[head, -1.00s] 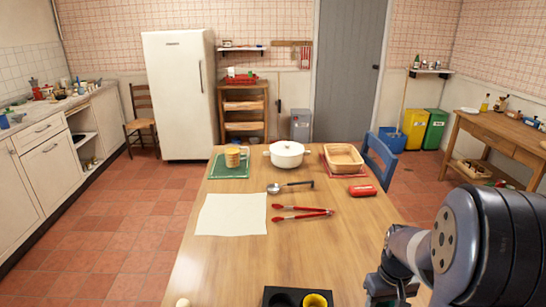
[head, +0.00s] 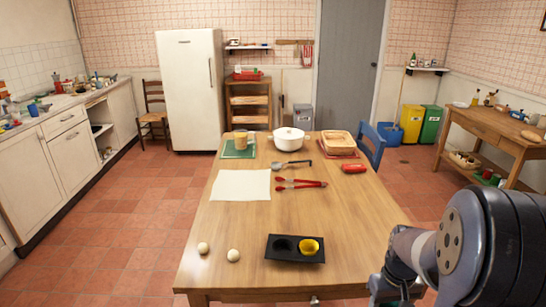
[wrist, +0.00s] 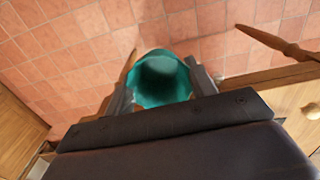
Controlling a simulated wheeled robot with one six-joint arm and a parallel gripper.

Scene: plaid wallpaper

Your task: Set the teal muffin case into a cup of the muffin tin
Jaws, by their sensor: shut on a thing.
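The teal muffin case (wrist: 160,78) is between the fingers of my gripper (wrist: 161,88) in the wrist view, its open mouth showing. My gripper is shut on it, with floor tiles behind. The black muffin tin (head: 295,258) lies near the table's front edge in the head view. Its left cup looks empty and its right cup holds a yellow muffin case (head: 309,246). My arm is at the lower right of the head view, to the right of the tin; the fingertips are not clear there.
Two small round pale things (head: 233,255) lie left of the tin on the wooden table (head: 215,230). Red tongs (head: 300,184), a ladle (head: 290,164), a white sheet (head: 241,185) and a white pot (head: 289,139) are farther back. The table around the tin is mostly clear.

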